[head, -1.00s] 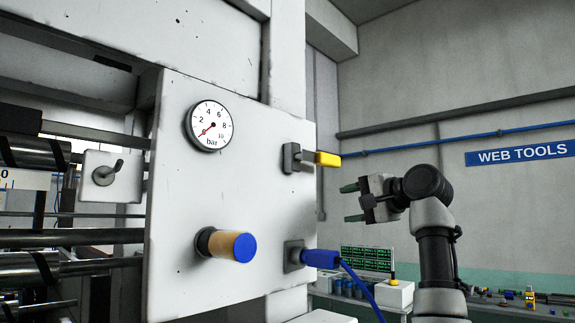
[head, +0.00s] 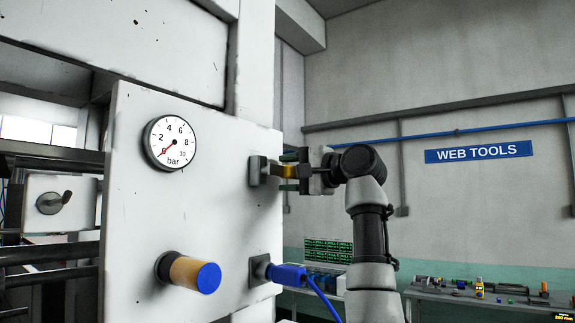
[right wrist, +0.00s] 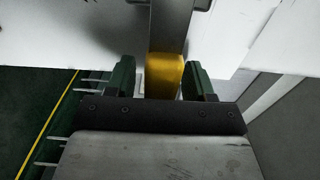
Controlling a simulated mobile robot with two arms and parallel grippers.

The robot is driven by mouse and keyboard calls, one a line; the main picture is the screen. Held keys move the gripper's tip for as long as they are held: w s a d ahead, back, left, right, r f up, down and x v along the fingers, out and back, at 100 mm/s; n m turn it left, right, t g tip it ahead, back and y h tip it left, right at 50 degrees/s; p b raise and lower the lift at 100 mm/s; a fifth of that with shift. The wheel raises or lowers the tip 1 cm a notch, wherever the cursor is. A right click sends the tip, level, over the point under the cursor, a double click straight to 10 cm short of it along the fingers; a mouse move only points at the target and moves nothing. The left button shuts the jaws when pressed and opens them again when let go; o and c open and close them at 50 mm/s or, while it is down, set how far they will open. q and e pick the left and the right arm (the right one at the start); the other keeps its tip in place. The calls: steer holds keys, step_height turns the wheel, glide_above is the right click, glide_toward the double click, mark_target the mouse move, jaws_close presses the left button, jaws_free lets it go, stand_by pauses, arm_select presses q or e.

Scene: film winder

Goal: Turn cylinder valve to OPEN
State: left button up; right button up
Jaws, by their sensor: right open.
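The valve lever with a yellow grip (head: 287,171) sticks out to the right from its grey mount (head: 257,170) on the upper right of the white panel. My right gripper (head: 290,172) is open, with one finger above the yellow grip and one below it. In the right wrist view, the yellow grip (right wrist: 164,76) lies between the two dark green fingers (right wrist: 160,80). A gap shows on its left side; on its right side the finger is very close, and I cannot tell if it touches. My left gripper is not in view.
A round bar gauge (head: 170,142) sits on the panel (head: 215,215), its needle near 0. Below are a blue-ended knob (head: 195,273) and a blue hose connector (head: 285,273). A workbench (head: 450,290) with small items stands at the right, under a "WEB TOOLS" sign (head: 478,152).

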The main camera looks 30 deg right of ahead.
steer(key=shift+w+a, duration=0.1)
steer(key=shift+w, duration=0.2)
jaws_close()
